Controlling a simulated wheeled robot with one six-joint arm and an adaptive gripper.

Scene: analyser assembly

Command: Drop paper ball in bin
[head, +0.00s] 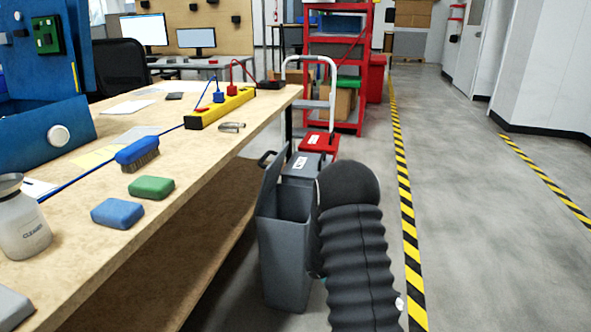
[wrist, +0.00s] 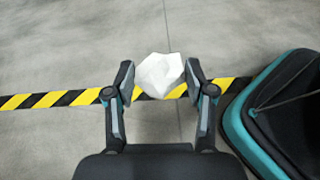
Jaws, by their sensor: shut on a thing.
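A white crumpled paper ball (wrist: 160,75) sits between the two fingers of my gripper (wrist: 160,82) in the wrist view. The gripper is shut on it and holds it above the grey floor.
The floor right of the striped tape (head: 405,200) is clear.

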